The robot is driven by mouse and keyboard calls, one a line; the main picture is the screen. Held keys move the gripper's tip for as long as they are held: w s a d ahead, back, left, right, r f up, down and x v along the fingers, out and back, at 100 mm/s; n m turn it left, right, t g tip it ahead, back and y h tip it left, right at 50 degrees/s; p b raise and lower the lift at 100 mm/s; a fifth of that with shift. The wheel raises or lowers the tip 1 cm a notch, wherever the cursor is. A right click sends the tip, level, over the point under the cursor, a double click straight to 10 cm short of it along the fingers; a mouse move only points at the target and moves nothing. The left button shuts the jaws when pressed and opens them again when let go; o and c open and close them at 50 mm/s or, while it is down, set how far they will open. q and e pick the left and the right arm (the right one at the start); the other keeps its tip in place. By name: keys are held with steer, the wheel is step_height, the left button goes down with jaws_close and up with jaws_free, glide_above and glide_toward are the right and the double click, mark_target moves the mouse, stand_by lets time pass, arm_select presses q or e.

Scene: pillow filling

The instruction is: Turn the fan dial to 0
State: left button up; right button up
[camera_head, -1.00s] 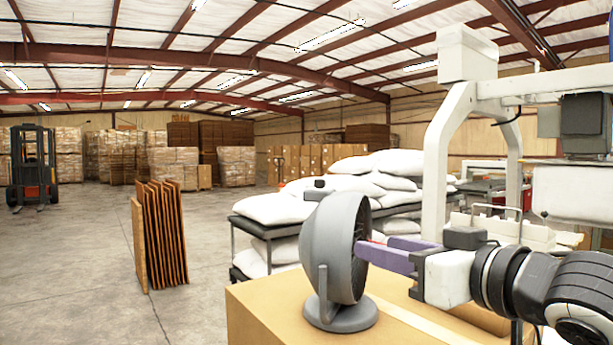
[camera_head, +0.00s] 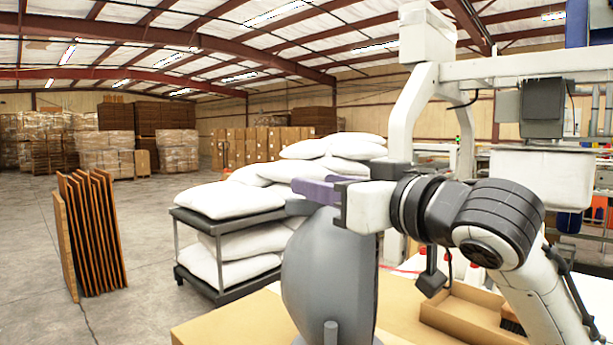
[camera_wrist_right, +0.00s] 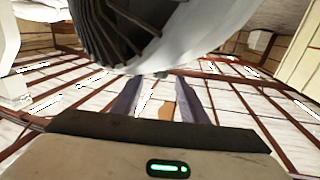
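The grey fan (camera_head: 330,275) stands on a cardboard box at lower centre in the head view. Its grille (camera_wrist_right: 118,28) fills the top of the right wrist view. My right gripper (camera_head: 312,188), with purple fingers, is level with the top of the fan and in front of it from this side. My left gripper is out of view.
The cardboard box top (camera_head: 235,318) lies under the fan. A dark rack (camera_head: 228,285) with white pillows (camera_head: 232,198) stands behind. An open cardboard tray (camera_head: 465,315) lies at right. A white machine frame (camera_head: 405,110) rises behind my arm. Floor at left is mostly free.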

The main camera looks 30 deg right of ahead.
steer(key=shift+w+a+p, duration=0.2)
steer(key=shift+w+p, duration=0.1)
steer(key=shift+w, duration=1.9)
jaws_close()
